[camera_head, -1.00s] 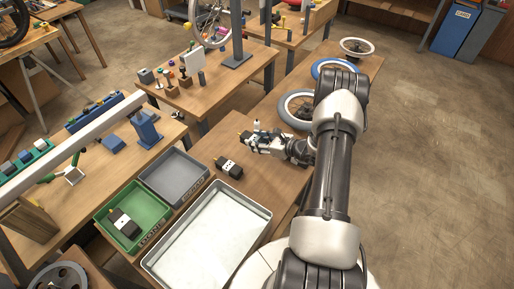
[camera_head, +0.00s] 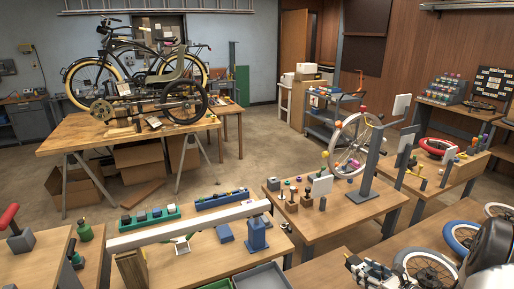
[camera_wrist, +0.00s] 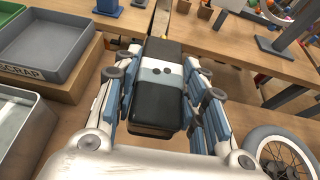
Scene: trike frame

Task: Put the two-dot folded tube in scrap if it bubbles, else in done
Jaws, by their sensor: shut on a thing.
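The folded tube (camera_wrist: 158,103) is a black bundle with a pale band that shows two dark dots. It fills the middle of the wrist view. My gripper (camera_wrist: 163,72) is shut on it, with blue-grey finger pads along both sides. In the head view my gripper (camera_head: 368,270) is at the bottom edge, right of centre, and the tube is hard to make out there. The grey scrap tray (camera_wrist: 62,82) stands left of the gripper in the wrist view. The green done tray (camera_head: 215,285) is only a sliver at the bottom of the head view.
A pale metal-walled tray (camera_wrist: 38,128) lies at lower left in the wrist view. A spoked wheel (camera_wrist: 280,150) lies to the right. A bench with a truing stand (camera_head: 368,190) and small parts is behind. A long pale beam (camera_head: 185,227) crosses the left bench.

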